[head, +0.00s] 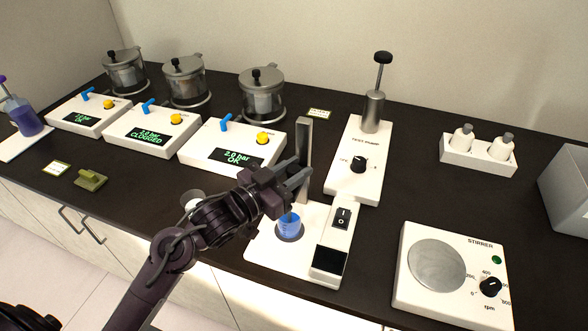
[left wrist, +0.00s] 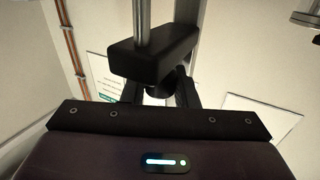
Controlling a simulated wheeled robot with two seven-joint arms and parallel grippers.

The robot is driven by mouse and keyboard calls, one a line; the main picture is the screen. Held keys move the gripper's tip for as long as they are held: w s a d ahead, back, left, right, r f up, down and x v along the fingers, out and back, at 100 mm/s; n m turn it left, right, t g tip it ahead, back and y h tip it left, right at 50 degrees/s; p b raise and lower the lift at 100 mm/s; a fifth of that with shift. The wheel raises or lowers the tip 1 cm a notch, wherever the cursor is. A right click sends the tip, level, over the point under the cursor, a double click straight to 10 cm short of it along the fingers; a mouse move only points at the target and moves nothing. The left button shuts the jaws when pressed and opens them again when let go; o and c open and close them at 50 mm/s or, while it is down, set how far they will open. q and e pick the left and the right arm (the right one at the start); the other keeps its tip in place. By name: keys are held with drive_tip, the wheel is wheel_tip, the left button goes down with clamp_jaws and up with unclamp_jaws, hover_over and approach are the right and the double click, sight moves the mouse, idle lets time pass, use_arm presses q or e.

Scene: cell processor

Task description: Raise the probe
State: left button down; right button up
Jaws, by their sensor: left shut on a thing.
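The probe stand has a white base (head: 265,248) with a grey upright post (head: 303,145) at its back. A small beaker of blue liquid (head: 290,225) stands on the base. My left gripper (head: 291,181) is above the beaker and in front of the post. In the left wrist view, my left gripper (left wrist: 160,92) is shut on the black probe holder (left wrist: 150,52), around its narrower lower part. A metal rod (left wrist: 142,20) runs through this holder. In the head view the gripper hides most of the probe, so whether its tip is in the liquid cannot be told.
A power box with an I/O switch (head: 342,217) adjoins the base on the right. A test pump (head: 358,160) stands behind it, and a stirrer (head: 455,270) is front right. Several pressure units with pots line the left, including one reading OK (head: 235,150). A small cup (head: 192,198) is beside my arm.

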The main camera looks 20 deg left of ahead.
use_arm(q)
drive_tip(key=shift+r, duration=0.1)
drive_tip(key=shift+r+p, duration=0.3)
wheel_tip(320, 180, up, 7)
drive_tip(key=p, duration=0.6)
drive_tip(key=shift+r+p, duration=0.2)
drive_tip(key=shift+p, duration=0.1)
drive_tip(key=c, duration=1.3)
unclamp_jaws()
drive_tip(key=shift+r, duration=0.1)
drive_tip(key=shift+c, duration=0.2)
drive_tip(key=shift+o, duration=0.9)
drive_tip(key=shift+f, duration=0.2)
